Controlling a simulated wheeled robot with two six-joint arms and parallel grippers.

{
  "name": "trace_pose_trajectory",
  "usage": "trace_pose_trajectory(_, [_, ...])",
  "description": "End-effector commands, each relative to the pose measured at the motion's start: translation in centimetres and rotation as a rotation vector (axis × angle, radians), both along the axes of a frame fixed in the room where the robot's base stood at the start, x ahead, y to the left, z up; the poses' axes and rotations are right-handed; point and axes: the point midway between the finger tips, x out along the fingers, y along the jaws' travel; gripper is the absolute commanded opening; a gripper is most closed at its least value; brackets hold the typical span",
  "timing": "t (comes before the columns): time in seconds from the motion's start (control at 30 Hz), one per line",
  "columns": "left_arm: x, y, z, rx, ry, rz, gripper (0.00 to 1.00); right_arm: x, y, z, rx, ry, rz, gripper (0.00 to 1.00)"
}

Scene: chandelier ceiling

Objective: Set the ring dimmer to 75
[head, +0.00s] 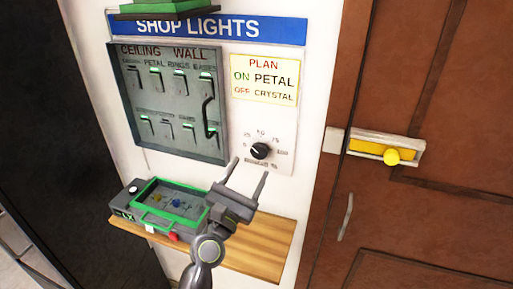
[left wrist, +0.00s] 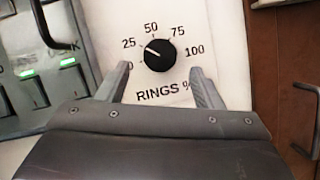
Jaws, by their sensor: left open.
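The ring dimmer is a round black knob (head: 260,151) on a white plate, with a scale marked from 0 to 100. In the left wrist view, the knob (left wrist: 159,55) has a white pointer aimed up and left, at about the 25 mark. The words RINGS % are printed below it. My left gripper (head: 250,167) is open and empty, just below and in front of the knob. In the left wrist view, its fingertips (left wrist: 160,68) are spread to either side of the knob, apart from it. My right gripper is not in view.
A grey switch panel (head: 138,107) with several lit switches is left of the knob. A plan note (head: 264,79) says ON PETAL, OFF CRYSTAL. A wooden shelf (head: 262,255) below holds a green-rimmed box (head: 137,203).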

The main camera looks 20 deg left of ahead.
Motion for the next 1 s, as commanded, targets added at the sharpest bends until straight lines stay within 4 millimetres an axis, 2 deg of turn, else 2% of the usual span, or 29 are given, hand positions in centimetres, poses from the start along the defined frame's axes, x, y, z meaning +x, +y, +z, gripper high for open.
trace_pose_trajectory(0.1, [2.1,-0.4,1.2,0.000,-0.001,-0.001,0.60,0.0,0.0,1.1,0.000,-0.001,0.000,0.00])
trace_pose_trajectory(0.3, [4.3,-0.7,1.8,0.000,0.000,-0.001,0.60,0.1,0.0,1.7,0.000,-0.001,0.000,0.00])
trace_pose_trajectory(0.7, [5.0,-0.8,1.9,0.000,0.000,0.000,0.60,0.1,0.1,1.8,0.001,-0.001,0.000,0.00])
trace_pose_trajectory(0.77, [5.0,-0.8,1.9,0.000,0.000,0.000,0.55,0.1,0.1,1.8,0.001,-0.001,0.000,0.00])
trace_pose_trajectory(1.0, [5.0,-0.8,1.9,0.000,0.000,0.000,0.24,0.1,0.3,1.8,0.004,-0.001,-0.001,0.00])
